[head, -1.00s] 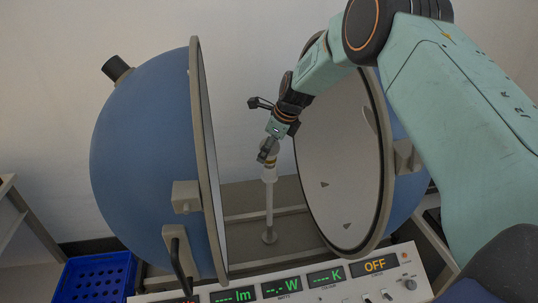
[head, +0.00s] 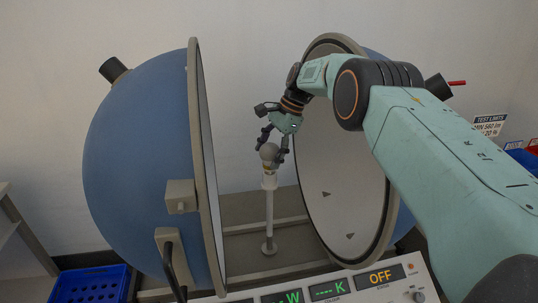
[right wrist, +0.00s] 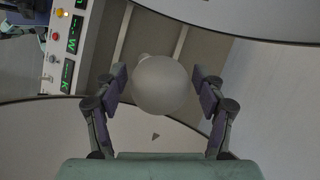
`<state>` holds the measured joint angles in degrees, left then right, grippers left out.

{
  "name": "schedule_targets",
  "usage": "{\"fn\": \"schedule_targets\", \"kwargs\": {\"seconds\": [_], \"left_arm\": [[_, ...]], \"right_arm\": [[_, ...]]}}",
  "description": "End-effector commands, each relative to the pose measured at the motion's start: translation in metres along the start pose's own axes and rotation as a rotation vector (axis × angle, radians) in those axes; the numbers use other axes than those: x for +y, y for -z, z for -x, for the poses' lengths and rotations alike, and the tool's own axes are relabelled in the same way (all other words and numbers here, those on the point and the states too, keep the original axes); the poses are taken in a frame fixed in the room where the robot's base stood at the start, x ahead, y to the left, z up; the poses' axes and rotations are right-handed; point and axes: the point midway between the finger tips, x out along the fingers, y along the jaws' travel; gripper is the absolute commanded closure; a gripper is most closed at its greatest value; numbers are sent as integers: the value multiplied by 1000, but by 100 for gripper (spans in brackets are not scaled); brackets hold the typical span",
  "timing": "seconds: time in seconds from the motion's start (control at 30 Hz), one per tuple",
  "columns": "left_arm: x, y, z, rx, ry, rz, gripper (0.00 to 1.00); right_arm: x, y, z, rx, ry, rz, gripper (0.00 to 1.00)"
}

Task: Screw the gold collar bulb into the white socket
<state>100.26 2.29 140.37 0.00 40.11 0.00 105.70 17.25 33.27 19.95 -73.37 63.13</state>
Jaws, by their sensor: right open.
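The bulb (head: 268,153) stands upright at the top of the white socket (head: 269,180) on a slim post between the two sphere halves. A gold band of its collar (head: 270,168) shows just above the socket. In the right wrist view the round bulb (right wrist: 161,85) hides the socket below it. My right gripper (head: 273,146) is open, with its fingers apart on either side of the bulb. The right wrist view shows gaps between the bulb and both finger pads. My left gripper is not in view.
Two blue sphere halves (head: 140,165) with pale rims stand open around the post. A control panel (head: 345,290) with green displays and an OFF display is in front. A blue crate (head: 90,284) is at the lower left.

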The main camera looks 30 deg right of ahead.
Motion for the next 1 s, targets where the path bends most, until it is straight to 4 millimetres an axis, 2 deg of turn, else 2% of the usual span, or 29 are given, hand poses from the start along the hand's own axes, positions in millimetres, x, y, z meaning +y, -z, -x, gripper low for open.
{"fn": "schedule_targets", "kwargs": {"seconds": [0.93, 1.0], "left_arm": [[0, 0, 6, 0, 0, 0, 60], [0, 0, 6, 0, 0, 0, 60]], "right_arm": [[0, 0, 0, -4, -9, 22, 30], [0, 0, 0, -4, -9, 22, 36]]}}
